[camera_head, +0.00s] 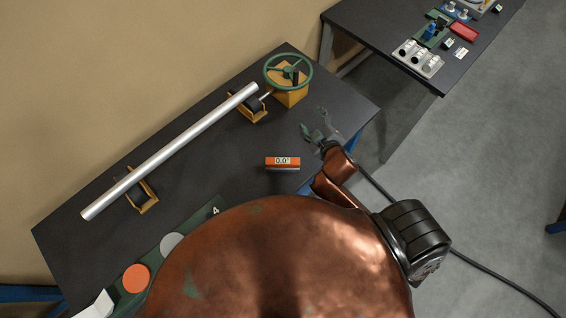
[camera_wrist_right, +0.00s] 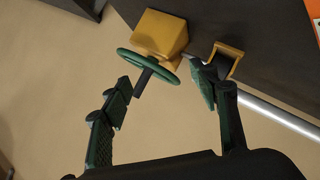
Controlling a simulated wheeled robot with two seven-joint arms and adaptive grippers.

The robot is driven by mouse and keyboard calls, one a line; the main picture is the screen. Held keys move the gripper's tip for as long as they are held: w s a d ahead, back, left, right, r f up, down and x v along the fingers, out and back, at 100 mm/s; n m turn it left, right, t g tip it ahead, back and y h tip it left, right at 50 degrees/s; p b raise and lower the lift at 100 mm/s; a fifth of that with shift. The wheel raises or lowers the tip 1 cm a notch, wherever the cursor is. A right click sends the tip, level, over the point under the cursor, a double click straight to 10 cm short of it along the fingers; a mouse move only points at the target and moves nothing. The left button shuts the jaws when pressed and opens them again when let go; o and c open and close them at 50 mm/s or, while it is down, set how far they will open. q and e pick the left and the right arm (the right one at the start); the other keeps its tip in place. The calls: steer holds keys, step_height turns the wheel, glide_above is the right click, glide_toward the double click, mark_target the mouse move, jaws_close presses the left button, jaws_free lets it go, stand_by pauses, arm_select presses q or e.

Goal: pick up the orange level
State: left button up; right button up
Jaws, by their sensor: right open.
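The orange level (camera_head: 283,162) lies on the dark table, with a small display reading 0.0° on it. My right gripper (camera_head: 318,127) is open and empty near the table's right edge, above and to the right of the level and apart from it. In the right wrist view, the open fingers (camera_wrist_right: 163,100) have nothing between their tips, with the handwheel beyond them. A piece of orange (camera_wrist_right: 314,12) shows at that view's top right corner, probably the level. My left gripper is not in view.
A long silver pipe (camera_head: 170,150) rests on yellow roller stands (camera_head: 143,194). A green handwheel (camera_head: 288,71) on a yellow box stands at the table's far end. Orange and grey discs (camera_head: 135,278) lie at the lower left. A second table (camera_head: 375,25) holds controls.

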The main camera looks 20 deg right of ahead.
steer(key=w+a+r+n+t+y, duration=0.3)
steer(key=a+r+n+y, duration=0.1)
steer(key=a+r+n, duration=0.35)
steer(key=w+a+r+n+t+y, duration=0.3)
steer(key=a+r+n+y, duration=0.25)
steer(key=a+r, duration=0.3)
steer(key=s+a+r+n+g+y, duration=0.1)
steer(key=s+a+n+g+y, duration=0.2)
steer(key=a+n, duration=0.35)
steer(key=s+a+n+g+y, duration=0.2)
steer(key=a+n+g+y, duration=0.15)
steer(key=a+n, duration=0.3)
steer(key=s+a+f+n+g+y, duration=0.2)
steer(key=s+f+n+g, duration=0.25)
steer(key=n, duration=0.25)
steer(key=n+g+h, duration=0.6)
steer(key=n+h, duration=0.3)
steer(key=h, duration=0.2)
glide_above(284, 161)
steer(key=d, duration=0.2)
steer(key=f, duration=1.9)
steer(key=shift+s+a+f, duration=0.15)
steer(key=shift+s+f, duration=0.05)
steer(key=shift+s, duration=0.2)
steer(key=shift+f+h, duration=0.3)
steer(key=shift+f, duration=0.05)
steer(key=p+x, duration=0.1)
steer(key=x, duration=0.6)
steer(key=shift+p, duration=0.35)
steer(key=c, duration=1.5)
